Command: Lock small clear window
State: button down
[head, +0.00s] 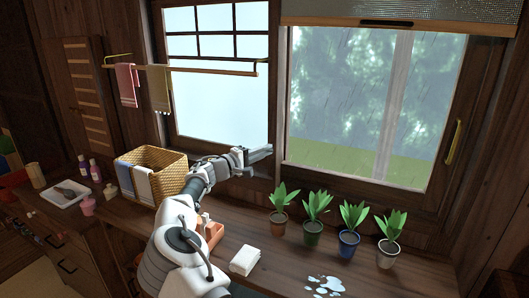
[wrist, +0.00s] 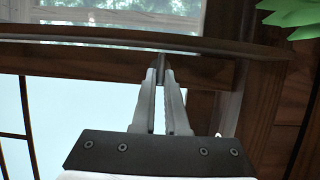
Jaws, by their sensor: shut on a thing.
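The clear window (head: 425,115) with trees behind it is on the right in the head view. Beside it on the left is a pale window (head: 220,95) with dark bars, which also shows in the wrist view (wrist: 62,115). My gripper (head: 270,150) reaches the wooden post between the windows. In the wrist view my gripper (wrist: 160,62) has its fingertips closed together on a small dark piece at the wooden frame (wrist: 205,72). The fingers mostly hide this piece, and I cannot tell clearly whether it is the window's latch or how it is turned.
Several potted plants (head: 348,240) line the counter (head: 310,258) below the clear window. A wicker basket (head: 170,160) stands left of my arm, under a towel rail (head: 205,70). A white cloth stack (head: 245,260) and a water puddle (head: 326,286) are in front. A rolled blind (head: 400,12) hangs above.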

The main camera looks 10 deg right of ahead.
dwell(0.4)
jog(key=c, duration=1.2)
grip_release()
jog(key=v, duration=1.7)
jog(key=shift+s+a+p, duration=0.15)
jog(key=shift+a+p, duration=0.05)
jog(key=shift+p, duration=0.15)
